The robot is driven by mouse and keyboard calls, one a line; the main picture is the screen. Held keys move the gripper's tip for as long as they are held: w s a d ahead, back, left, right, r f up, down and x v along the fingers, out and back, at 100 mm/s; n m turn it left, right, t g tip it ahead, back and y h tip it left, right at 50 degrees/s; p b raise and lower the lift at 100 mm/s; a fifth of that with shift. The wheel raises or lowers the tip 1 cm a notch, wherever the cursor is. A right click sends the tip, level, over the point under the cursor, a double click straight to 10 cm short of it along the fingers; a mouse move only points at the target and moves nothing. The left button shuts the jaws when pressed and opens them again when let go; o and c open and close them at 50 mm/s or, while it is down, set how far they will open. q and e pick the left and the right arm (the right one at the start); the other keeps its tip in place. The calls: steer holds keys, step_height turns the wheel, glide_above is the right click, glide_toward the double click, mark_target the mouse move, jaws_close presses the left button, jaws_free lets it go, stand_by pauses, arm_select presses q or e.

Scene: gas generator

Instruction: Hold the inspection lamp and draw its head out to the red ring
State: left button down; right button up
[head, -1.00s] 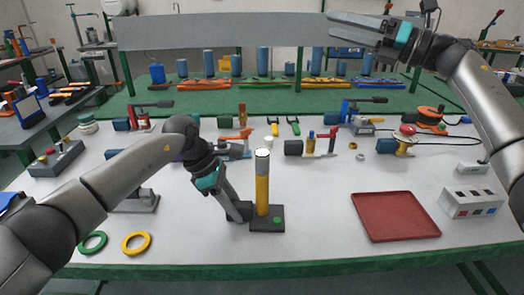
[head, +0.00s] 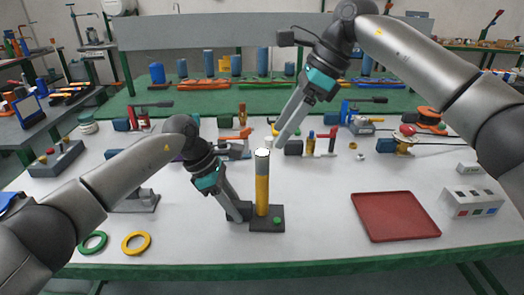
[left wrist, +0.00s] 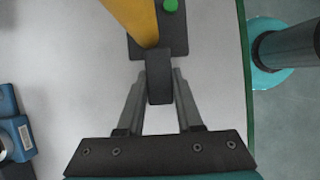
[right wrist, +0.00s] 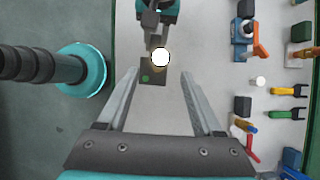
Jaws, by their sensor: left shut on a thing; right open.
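The inspection lamp stands upright on the white table: a yellow body (head: 262,191), a grey upper head (head: 262,163) with a bright white top, and a dark square base (head: 268,224) with a green button (head: 277,220). No red ring shows on it. My left gripper (head: 242,212) is shut on a dark part at the base's left side; in the left wrist view this dark block (left wrist: 159,84) sits between its fingers. My right gripper (head: 279,140) points down above and behind the lamp, open and empty. In the right wrist view the lamp's white top (right wrist: 160,57) lies beyond the fingertips.
A red tray (head: 396,217) lies to the right, with a grey switch box (head: 472,201) beside it. Green (head: 93,243) and yellow (head: 136,243) rings lie at the front left. Tools and fittings line the back of the table. The table is clear between lamp and tray.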

steer(key=shift+x, duration=3.4)
steer(key=c, duration=1.1)
steer(key=shift+o, duration=0.2)
steer(key=shift+r, duration=0.15)
step_height(320, 180, up, 12)
steer(key=o, duration=1.2)
step_height(320, 180, up, 7)
glide_above(265, 153)
steer(key=shift+d, duration=0.15)
steer(key=shift+c, duration=0.3)
